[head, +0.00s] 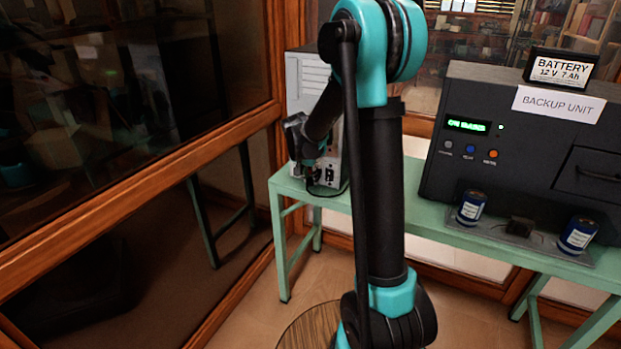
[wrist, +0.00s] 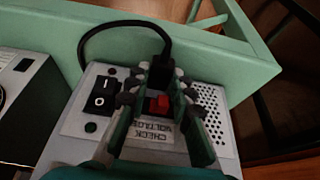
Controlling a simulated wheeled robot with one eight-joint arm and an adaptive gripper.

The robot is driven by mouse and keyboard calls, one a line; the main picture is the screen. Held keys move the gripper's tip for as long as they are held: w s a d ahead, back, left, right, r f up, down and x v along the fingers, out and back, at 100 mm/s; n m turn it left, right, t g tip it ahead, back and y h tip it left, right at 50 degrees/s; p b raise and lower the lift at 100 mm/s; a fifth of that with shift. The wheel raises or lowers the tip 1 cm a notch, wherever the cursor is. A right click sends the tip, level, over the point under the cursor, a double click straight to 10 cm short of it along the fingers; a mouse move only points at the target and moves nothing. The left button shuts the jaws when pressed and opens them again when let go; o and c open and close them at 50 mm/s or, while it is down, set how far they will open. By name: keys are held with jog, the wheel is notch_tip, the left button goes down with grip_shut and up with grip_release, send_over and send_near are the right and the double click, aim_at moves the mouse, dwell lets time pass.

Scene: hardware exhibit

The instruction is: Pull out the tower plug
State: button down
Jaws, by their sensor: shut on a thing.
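The computer tower (head: 308,82) stands on the green bench at its left end. In the wrist view its grey rear panel (wrist: 75,125) carries a black rocker switch, a small red switch (wrist: 160,104), an upside-down "CHECK VOLTAGE" label and a round-holed grille. The black tower plug (wrist: 158,70) is at the panel's upper edge, with its cable (wrist: 125,24) arching left. My gripper (wrist: 159,84) is shut on the plug, a finger on each side. In the head view my gripper (head: 310,172) is at the tower's lower part. I cannot tell how deep the plug sits.
The green bench (head: 345,199) runs right to the dark backup unit (head: 530,135), with a battery (head: 558,68) on top. Two blue cans (head: 471,207) (head: 577,236) stand before it. A wood-framed glass wall (head: 130,130) is close on the left. A round wooden top (head: 305,328) is below.

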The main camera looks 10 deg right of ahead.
aim_at(307, 181)
jog(key=shift+s+a, duration=0.9)
jog(key=shift+s, duration=0.3)
jog(key=c, duration=1.3)
grip_release()
jog(key=v, duration=1.2)
jog(key=shift+w+d, duration=0.1)
